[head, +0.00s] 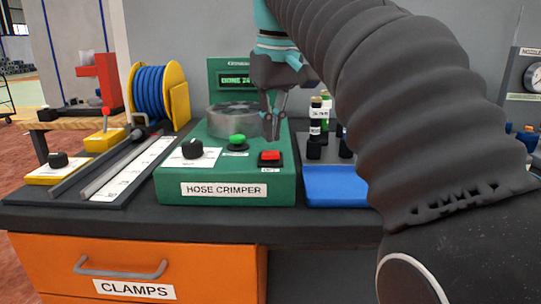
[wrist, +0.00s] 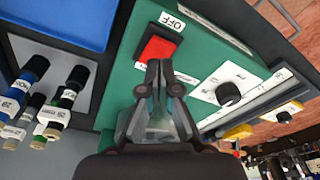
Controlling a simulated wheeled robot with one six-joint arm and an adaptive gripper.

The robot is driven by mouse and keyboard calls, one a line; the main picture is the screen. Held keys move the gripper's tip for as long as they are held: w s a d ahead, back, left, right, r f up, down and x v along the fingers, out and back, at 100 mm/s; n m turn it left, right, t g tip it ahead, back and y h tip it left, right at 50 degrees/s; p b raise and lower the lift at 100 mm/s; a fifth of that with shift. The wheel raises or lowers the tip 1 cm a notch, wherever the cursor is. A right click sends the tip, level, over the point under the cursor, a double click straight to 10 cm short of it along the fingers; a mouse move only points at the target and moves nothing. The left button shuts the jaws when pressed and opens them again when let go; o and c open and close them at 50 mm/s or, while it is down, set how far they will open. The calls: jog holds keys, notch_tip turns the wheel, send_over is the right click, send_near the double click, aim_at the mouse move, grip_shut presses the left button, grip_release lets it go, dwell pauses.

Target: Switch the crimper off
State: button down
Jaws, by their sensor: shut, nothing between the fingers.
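The green hose crimper (head: 225,188) sits on the dark bench top. Its red button (head: 269,155) is at the front right corner; in the wrist view the red button (wrist: 160,47) has an OFF label beside it. A green button (head: 237,140) and a black knob (head: 192,149) are to its left; the knob also shows in the wrist view (wrist: 228,93). My gripper (head: 274,136) is shut and empty, pointing down above and just behind the red button. In the wrist view its fingertips (wrist: 160,66) overlap the button's lower edge. In the head view they look apart from it.
The round metal crimping head (head: 232,120) and a lit display (head: 235,80) stand behind the buttons. A blue hose reel (head: 160,92) and a rod rack (head: 112,172) are left.

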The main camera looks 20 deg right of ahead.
aim_at(271, 154)
jog(key=shift+f+b, duration=1)
jog(key=shift+f, duration=0.45)
dwell(0.8)
notch_tip(271, 154, up, 3)
jog(key=p, duration=0.3)
jog(key=shift+f, duration=0.1)
jog(key=shift+r+p, duration=0.45)
jog(key=shift+r, duration=1.7)
